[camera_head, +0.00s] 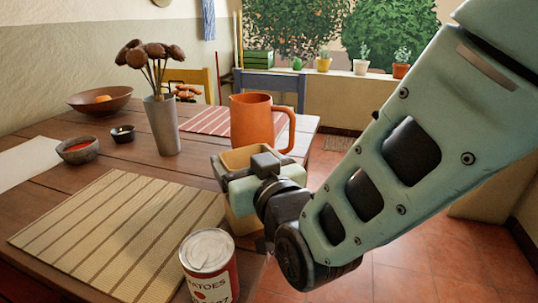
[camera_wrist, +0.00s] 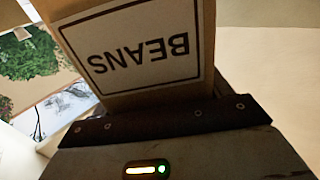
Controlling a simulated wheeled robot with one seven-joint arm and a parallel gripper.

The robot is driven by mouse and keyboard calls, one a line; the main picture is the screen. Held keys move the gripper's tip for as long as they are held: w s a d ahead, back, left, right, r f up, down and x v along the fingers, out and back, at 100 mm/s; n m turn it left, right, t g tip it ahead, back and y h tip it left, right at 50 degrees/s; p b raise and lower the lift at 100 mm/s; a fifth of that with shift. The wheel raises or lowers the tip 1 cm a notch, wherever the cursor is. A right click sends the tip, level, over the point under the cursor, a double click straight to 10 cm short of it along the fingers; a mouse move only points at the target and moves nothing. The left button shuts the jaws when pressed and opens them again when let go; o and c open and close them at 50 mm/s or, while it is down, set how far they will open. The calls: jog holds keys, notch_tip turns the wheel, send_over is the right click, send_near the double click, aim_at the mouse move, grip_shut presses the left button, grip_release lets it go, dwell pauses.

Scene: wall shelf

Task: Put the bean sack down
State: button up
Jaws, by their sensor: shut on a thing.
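The bean sack is a tan block-shaped pack. In the wrist view the bean sack (camera_wrist: 140,55) fills the upper middle, with a white label reading BEANS upside down. In the head view its tan top and lower side (camera_head: 243,222) show around my gripper (camera_head: 250,180). My gripper is shut on the sack near the table's right edge. The gripper and arm hide much of the sack, and I cannot tell whether its bottom touches the table (camera_head: 165,170).
A tomato can (camera_head: 209,265) stands close in front of the sack. An orange pitcher (camera_head: 252,122) stands just behind it. A striped placemat (camera_head: 120,230) lies bare to the left.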

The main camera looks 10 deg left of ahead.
jog(key=o, duration=1.7)
jog(key=shift+f, duration=0.2)
jog(key=shift+d, duration=0.1)
jog(key=shift+b+v, duration=1.25)
jog(key=shift+v, duration=4.7)
